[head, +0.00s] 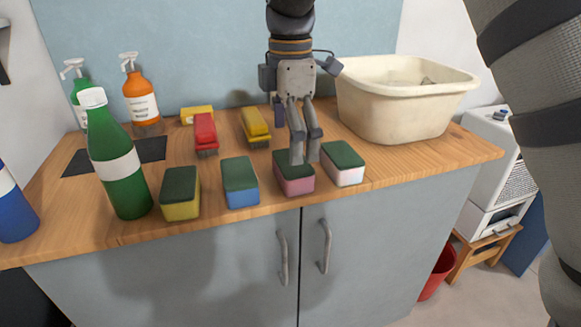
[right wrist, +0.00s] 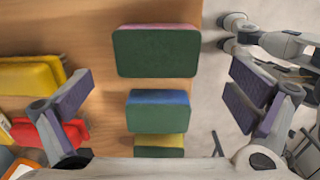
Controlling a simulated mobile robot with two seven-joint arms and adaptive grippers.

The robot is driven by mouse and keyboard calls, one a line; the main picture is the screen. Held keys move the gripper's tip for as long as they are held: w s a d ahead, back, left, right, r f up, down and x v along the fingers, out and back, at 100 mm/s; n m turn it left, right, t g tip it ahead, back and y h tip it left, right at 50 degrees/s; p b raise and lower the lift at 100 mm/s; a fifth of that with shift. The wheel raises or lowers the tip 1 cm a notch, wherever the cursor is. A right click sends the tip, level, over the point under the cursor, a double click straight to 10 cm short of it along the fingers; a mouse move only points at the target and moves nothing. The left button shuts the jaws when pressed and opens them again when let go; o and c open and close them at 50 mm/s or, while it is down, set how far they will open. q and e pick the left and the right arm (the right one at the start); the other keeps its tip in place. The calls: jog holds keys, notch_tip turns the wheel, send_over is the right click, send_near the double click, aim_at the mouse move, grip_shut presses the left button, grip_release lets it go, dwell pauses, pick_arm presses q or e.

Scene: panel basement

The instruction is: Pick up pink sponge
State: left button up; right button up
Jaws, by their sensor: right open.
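The pink sponge (head: 294,187), pink below with a dark green top, lies near the front edge of the wooden counter in the head view. My right gripper (head: 305,160) points down over it, its fingers partly covering its green top. In the right wrist view the same sponge (right wrist: 157,52) shows its green face and a pink edge, at the top of the picture. There the open, empty right gripper (right wrist: 163,92) has its fingers spread wide to either side. I cannot tell whether a finger touches the sponge. My left gripper is not in view.
A white-sided sponge (head: 343,165) stands close right of it, a blue one (head: 240,186) and a yellow one (head: 180,197) to the left. Behind are red (head: 205,130) and yellow (head: 256,124) brushes. A green bottle (head: 118,160) and cream basin (head: 398,108) flank the area.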

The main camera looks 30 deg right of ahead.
aim_at(292, 171)
jog(key=f, duration=0.6)
jog(key=shift+w+d, duration=0.1)
jog(key=shift+d, duration=0.2)
jog(key=c, duration=0.8)
jog(key=shift+c, duration=0.2)
jog(key=shift+r, duration=0.1)
